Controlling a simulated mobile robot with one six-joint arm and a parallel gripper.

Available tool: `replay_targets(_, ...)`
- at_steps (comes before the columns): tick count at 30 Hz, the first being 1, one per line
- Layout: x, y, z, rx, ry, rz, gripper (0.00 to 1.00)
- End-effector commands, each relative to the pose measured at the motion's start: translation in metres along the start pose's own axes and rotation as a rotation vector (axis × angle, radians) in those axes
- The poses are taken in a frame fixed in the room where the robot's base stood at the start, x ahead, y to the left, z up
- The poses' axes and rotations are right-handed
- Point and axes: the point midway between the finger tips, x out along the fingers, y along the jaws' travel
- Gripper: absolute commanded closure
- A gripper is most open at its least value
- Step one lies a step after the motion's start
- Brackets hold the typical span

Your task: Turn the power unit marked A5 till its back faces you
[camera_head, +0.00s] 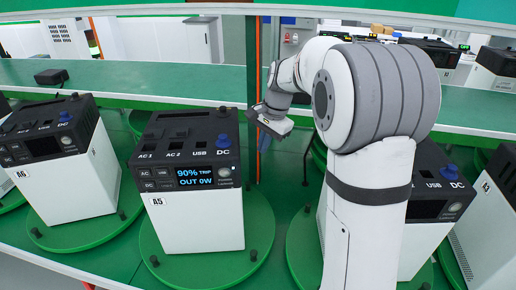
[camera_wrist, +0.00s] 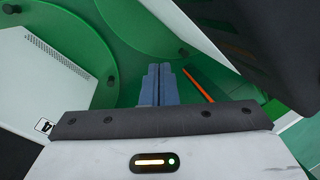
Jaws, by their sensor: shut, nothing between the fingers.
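The power unit marked A5 (camera_head: 200,222) stands upright on a round green turntable (camera_head: 215,268) left of centre in the head view. Its front, with a lit screen reading 90% TRIP, OUT 0W, faces the head camera. Its dark top has AC, USB and DC sockets and a blue knob. My gripper (camera_wrist: 158,85) is shut and empty in the wrist view, its blue-grey fingers pressed together. In the head view my wrist is behind and right of A5, apart from it. A white vented panel (camera_wrist: 70,85) shows at left in the wrist view; I cannot tell which unit it belongs to.
A6 (camera_head: 75,180) stands on its own turntable to the left. Another unit (camera_head: 425,235) stands right of A5, partly behind my arm. Short dark pegs (camera_head: 253,255) rise from the turntable edges. An orange post (camera_head: 259,80) stands behind A5, by a green shelf (camera_head: 170,80).

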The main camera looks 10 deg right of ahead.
Motion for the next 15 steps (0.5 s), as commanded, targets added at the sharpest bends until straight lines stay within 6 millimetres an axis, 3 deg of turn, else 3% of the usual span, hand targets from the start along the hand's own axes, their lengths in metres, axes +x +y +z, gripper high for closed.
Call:
replay_targets(1,-0.027,0.011,0.017,-0.062,0.026,-0.005,1.00)
replay_targets(6,-0.075,0.056,0.064,-0.275,0.103,0.002,1.00)
replay_targets(10,-0.102,0.093,0.100,-0.440,0.163,0.014,1.00)
replay_targets(15,-0.121,0.144,0.140,-0.646,0.236,0.040,1.00)
